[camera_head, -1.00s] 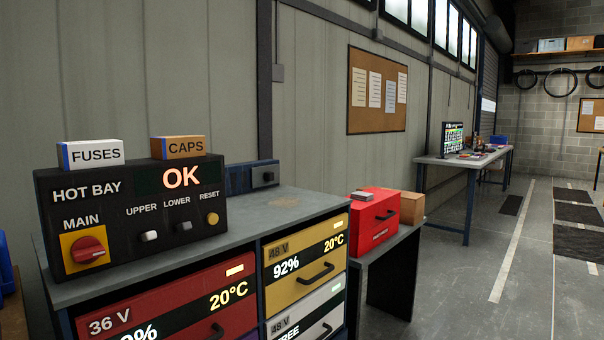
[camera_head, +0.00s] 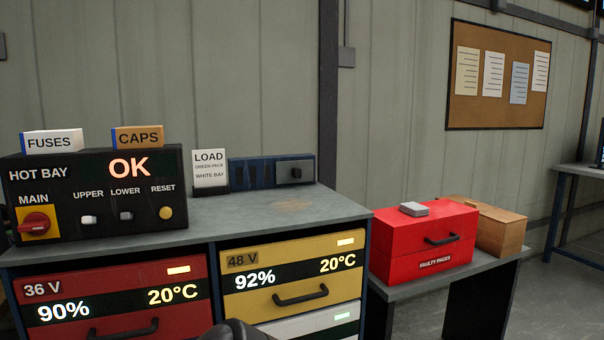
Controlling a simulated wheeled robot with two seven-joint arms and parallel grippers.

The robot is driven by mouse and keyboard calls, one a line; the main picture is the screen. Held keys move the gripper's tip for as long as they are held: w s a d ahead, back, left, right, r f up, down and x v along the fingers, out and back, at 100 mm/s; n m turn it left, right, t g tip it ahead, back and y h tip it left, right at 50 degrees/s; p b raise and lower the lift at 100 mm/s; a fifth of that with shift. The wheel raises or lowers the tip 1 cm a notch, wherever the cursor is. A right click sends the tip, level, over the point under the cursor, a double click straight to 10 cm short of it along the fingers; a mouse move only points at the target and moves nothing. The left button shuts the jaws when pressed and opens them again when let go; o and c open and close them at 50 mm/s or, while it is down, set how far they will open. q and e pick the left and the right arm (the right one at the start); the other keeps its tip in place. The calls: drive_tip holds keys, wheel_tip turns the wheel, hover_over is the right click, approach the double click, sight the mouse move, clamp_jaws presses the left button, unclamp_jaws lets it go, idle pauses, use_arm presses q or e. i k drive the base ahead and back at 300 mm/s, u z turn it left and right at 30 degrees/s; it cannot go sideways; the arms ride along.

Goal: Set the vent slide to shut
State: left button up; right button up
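What looks like the vent is a low blue panel (camera_head: 236,173) at the back of the grey cabinet top, against the wall. Dark vertical slots show in its left part. A dark square slide plate (camera_head: 295,172) with a small grey knob covers its right part. The load card at its left end stands close to the slots. Neither gripper can be made out. A dark rounded shape (camera_head: 235,333) is cut off by the bottom edge, and I cannot tell whether it is part of my arm.
The black HOT BAY box (camera_head: 95,190) stands left of the vent, with FUSES and CAPS boxes on top. A LOAD card (camera_head: 209,170) stands between. Cabinet top (camera_head: 270,212) is clear before the vent. A red case (camera_head: 422,240) sits right on a lower bench.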

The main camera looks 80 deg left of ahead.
sight(296, 171)
drive_tip(key=u, duration=2.4)
